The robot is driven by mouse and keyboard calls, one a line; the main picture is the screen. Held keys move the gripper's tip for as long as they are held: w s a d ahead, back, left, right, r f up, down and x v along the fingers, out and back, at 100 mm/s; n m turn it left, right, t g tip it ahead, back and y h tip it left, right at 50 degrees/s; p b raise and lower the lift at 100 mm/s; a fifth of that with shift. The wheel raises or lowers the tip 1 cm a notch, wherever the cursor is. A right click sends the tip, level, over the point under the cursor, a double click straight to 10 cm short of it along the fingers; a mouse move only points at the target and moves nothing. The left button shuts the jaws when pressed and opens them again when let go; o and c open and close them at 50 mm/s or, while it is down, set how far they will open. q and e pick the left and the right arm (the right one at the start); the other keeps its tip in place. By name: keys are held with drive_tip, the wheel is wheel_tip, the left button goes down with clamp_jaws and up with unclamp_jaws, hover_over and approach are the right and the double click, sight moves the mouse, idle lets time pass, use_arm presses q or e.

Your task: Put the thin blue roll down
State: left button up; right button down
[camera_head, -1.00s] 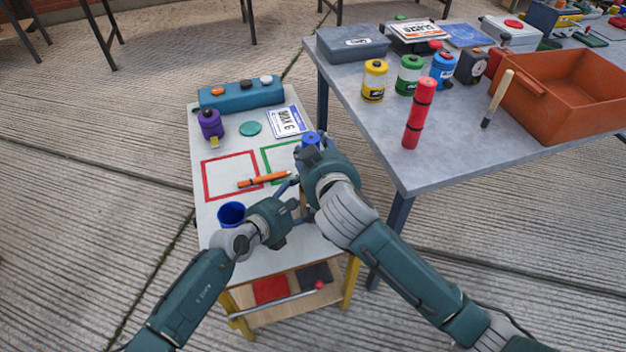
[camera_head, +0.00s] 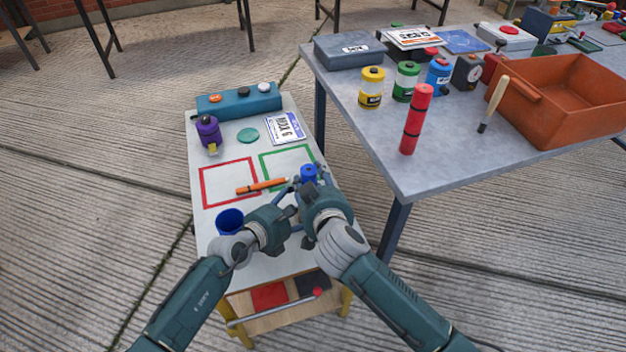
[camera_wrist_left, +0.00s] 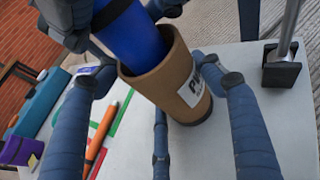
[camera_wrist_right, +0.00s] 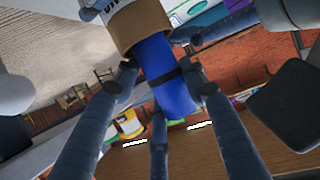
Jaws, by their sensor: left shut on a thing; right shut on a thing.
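The thin blue roll (camera_head: 309,173) stands over the near right part of the small white table, its top showing above my right gripper (camera_head: 306,192). In the right wrist view my fingers are shut around the blue roll (camera_wrist_right: 165,78), which has a dark band. In the left wrist view the blue roll (camera_wrist_left: 131,38) runs into the open mouth of a brown tube (camera_wrist_left: 165,85) with a white label. My left gripper (camera_head: 293,208) is shut on this tube, its fingers on either side. How deep the roll sits inside is hidden.
The small table (camera_head: 222,152) carries a dark blue cup (camera_head: 229,220), an orange marker (camera_head: 260,187), red and green outlined squares, a purple canister (camera_head: 208,131) and a teal button box (camera_head: 238,101). A grey table (camera_head: 440,170) with a red roll (camera_head: 416,120) stands close on the right.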

use_arm(q)
drive_tip(key=shift+s+d+r, duration=0.1)
drive_tip(key=shift+d, duration=0.1)
use_arm(e)
drive_tip(key=shift+s+d+f, duration=0.1)
drive_tip(key=shift+f, duration=0.4)
drive_tip(key=shift+s+d+f, duration=0.1)
drive_tip(key=shift+f, duration=0.35)
drive_tip(key=c, duration=1.3)
unclamp_jaws()
drive_tip(key=shift+f, duration=0.1)
use_arm(q)
drive_tip(key=shift+a, duration=0.1)
use_arm(e)
drive_tip(key=shift+a, duration=0.2)
use_arm(q)
drive_tip(key=shift+a, duration=0.1)
use_arm(e)
drive_tip(key=v, duration=0.4)
drive_tip(key=r+v, duration=0.1)
drive_tip(key=v, duration=0.3)
drive_tip(key=r+v, duration=0.1)
drive_tip(key=v, duration=0.3)
drive_tip(key=shift+w, duration=0.2)
use_arm(q)
drive_tip(key=o, duration=1.7)
drive_tip(key=shift+c, duration=0.2)
